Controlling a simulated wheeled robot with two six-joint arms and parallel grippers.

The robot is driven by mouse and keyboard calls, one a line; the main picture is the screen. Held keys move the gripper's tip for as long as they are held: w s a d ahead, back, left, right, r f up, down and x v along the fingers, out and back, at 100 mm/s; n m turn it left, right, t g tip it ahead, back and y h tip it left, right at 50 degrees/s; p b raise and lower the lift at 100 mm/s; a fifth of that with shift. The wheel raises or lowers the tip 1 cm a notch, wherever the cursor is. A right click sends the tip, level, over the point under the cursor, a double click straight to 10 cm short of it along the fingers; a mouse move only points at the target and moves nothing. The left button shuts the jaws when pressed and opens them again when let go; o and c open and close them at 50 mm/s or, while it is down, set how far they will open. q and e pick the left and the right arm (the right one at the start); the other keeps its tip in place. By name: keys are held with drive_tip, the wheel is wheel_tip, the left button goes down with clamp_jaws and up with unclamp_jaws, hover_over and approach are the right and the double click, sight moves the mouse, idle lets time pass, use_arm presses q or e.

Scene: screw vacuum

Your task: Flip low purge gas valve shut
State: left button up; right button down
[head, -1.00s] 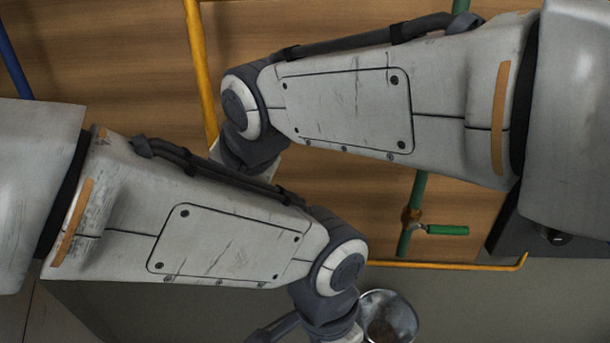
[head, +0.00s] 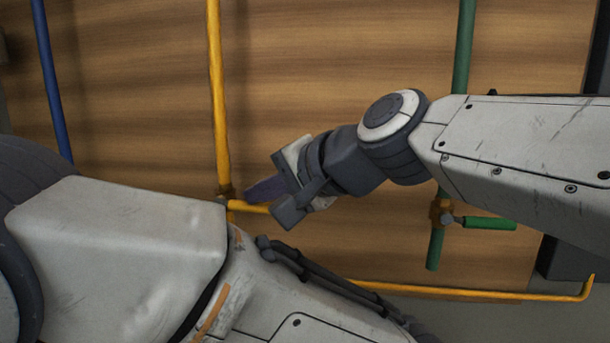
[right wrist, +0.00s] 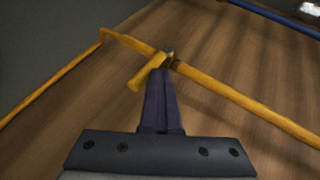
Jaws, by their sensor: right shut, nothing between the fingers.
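A yellow valve handle (head: 250,207) sticks out sideways from its valve body (head: 226,191) on the vertical yellow pipe (head: 218,95), square across the pipe. The handle also shows in the right wrist view (right wrist: 146,74), with the brownish valve body (right wrist: 174,64) beside it. My right gripper (head: 250,192) is shut and empty, its dark fingertips close against the handle and valve body. In the right wrist view the shut fingertips (right wrist: 165,62) lie just beside the handle; I cannot tell whether they touch. My left gripper is out of view.
A green pipe (head: 464,45) with a green-handled valve (head: 489,223) stands behind my right arm. A blue pipe (head: 50,80) runs at the left. The yellow pipe's lower run (head: 470,294) crosses the bottom of the wooden panel (head: 310,60). My left arm fills the lower left.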

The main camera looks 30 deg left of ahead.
drive_tip(key=shift+f+b, duration=0.25)
drive_tip(key=shift+b, duration=0.05)
drive_tip(key=shift+d+f, duration=0.1)
drive_tip(key=a+r+p+v, duration=0.1)
drive_tip(key=r+p+v, duration=0.1)
drive_tip(key=v, duration=1)
drive_tip(key=shift+r+p, duration=0.3)
drive_tip(key=shift+r, duration=0.1)
drive_tip(key=shift+s, duration=0.1)
